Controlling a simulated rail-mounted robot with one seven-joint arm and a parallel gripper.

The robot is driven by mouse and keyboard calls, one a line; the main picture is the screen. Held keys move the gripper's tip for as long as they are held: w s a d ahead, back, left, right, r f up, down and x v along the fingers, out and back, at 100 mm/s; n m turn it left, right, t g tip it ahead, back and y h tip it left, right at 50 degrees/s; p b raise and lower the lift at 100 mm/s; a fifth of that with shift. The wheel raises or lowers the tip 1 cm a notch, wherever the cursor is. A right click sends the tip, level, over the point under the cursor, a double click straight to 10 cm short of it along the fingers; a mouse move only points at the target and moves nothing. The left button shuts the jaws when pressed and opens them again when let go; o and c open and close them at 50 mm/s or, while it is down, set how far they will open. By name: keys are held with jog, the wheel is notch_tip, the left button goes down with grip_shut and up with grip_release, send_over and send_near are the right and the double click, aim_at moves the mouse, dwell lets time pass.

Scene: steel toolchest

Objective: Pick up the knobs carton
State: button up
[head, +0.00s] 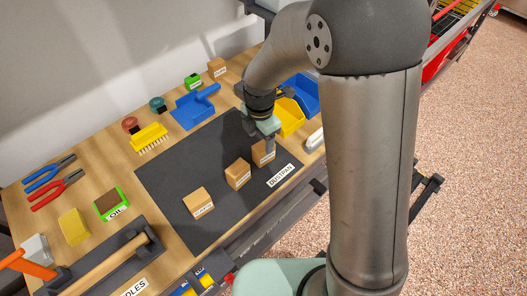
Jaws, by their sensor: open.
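Three small brown cartons stand in a slanting row on the dark grey mat (165,185). The near-left carton (198,202), the middle carton (238,174) and the far-right carton (263,153) have small white labels or markings too small to read, so I cannot tell which one is the knobs carton. A fourth brown carton (217,66) stands at the back of the bench by the wall. My gripper (264,142) is open and points down at the far-right carton, partly hiding it. I cannot tell whether the fingers are around that carton or just above it.
Blue dustpan (194,105), yellow brush (148,137) and green box (193,82) lie behind the mat. Yellow bin (290,117) and blue bin (303,92) stand right of my gripper. Pliers (57,190), a green-edged box (111,204) and a hammer (110,262) are left. The mat's left part is clear.

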aim_at(264, 145)
jog(key=shift+d+f, duration=0.15)
jog(key=shift+f, duration=0.95)
jog(key=shift+d+f, duration=0.2)
jog(key=shift+f, duration=0.9)
jog(key=shift+d+f, duration=0.15)
jog(key=shift+f, duration=0.95)
jog(key=c, duration=1.1)
